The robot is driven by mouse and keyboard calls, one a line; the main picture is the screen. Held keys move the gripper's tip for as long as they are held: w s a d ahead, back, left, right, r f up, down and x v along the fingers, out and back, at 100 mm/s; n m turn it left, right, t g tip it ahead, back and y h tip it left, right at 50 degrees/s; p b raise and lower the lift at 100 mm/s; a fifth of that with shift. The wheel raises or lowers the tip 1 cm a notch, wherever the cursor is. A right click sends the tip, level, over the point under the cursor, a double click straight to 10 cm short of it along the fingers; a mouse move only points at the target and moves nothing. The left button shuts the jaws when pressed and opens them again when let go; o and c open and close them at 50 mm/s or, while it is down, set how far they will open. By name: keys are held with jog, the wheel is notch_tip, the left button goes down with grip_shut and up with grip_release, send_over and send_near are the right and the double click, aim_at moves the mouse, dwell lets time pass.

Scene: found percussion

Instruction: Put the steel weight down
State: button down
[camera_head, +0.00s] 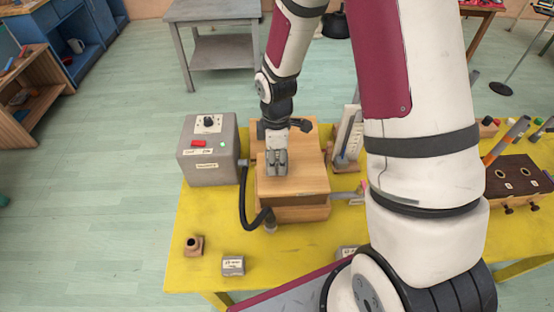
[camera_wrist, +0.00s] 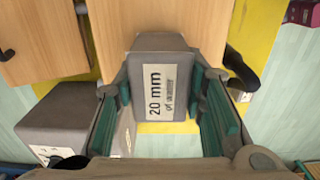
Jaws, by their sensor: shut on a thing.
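The steel weight (camera_wrist: 150,60) is a grey block with a white label reading "20 mm of water". In the wrist view it sits between the two green-padded fingers of my gripper (camera_wrist: 162,92), which is shut on it. In the head view my gripper (camera_head: 277,162) points down over the top of a wooden box (camera_head: 305,184) on the yellow table (camera_head: 285,252). The wooden top also shows in the wrist view (camera_wrist: 205,25), beyond the weight. I cannot tell whether the weight touches the wood.
A grey box with a switch and green light (camera_head: 210,170) stands left of the wooden box, joined by a black hose (camera_head: 243,200). A small labelled block (camera_head: 233,266) and a wooden piece with a hole (camera_head: 194,246) are at the front left. A slanted white panel (camera_head: 348,135) stands at right.

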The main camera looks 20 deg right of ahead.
jog(key=shift+f, duration=0.3)
jog(key=c, duration=1)
grip_release()
jog(key=shift+f, duration=0.15)
jog(key=shift+c, duration=0.2)
